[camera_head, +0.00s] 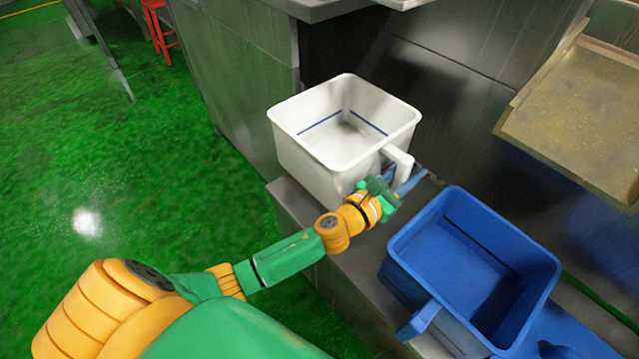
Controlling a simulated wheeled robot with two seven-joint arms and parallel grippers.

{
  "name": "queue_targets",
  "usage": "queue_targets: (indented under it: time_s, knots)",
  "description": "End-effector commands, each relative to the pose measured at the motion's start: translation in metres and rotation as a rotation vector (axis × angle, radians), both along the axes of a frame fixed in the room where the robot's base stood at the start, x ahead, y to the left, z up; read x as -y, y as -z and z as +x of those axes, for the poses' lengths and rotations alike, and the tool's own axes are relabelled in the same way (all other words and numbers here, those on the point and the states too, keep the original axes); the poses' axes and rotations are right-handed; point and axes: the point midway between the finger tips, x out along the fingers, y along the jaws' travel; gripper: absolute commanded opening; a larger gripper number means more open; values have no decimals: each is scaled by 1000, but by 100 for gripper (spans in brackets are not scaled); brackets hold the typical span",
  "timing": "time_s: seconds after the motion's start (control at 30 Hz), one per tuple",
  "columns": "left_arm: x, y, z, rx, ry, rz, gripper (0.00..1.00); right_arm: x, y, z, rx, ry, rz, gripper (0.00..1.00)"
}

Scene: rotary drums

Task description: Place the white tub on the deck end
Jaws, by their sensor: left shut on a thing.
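The white tub (318,158) is upright and empty, with a blue line along its inner walls. It is at the left end of the grey metal deck (290,205); I cannot tell whether its base rests on the deck or hangs just above it. My left gripper (390,188) is at the tub's near right side, just below its white handle (398,160). It is shut on the tub, apparently at the handle; the fingertips are partly hidden. My right gripper is not in view.
A blue tub (470,255) with a handle stands on the deck to the right, close to my left gripper. A tan tray-like chute (580,115) juts out at the upper right. A steel cabinet (245,90) stands behind the white tub. Open green floor (100,180) lies left.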

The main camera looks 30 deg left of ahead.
Motion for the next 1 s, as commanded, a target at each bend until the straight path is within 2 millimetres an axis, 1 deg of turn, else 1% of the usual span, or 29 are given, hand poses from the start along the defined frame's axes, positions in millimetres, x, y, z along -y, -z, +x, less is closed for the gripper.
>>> queue_targets:
  time_s: [0.07,0.17,0.3,0.37,0.43,0.47,0.5,0.53,0.6,0.7,0.83,1.0]
  knots:
    - [8,0,-1,4,17,10,0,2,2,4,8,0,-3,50]
    - [9,4,-1,2,20,12,0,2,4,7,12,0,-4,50]
    - [9,43,-1,-1,17,9,0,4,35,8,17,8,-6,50]
    - [9,54,-1,0,17,10,0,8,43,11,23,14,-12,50]
    - [9,62,-1,1,17,9,0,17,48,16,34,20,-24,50]
    - [9,68,-1,0,17,8,0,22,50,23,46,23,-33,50]
    - [9,78,-1,0,18,10,0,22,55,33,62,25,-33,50]
    - [9,86,-1,-2,16,8,0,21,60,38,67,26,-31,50]
    - [9,96,-1,1,17,9,0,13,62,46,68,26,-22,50]
    - [9,103,-1,1,18,10,0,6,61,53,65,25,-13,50]
    - [8,100,-1,3,18,12,0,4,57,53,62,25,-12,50]
    - [8,103,-1,3,18,12,0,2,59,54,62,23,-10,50]
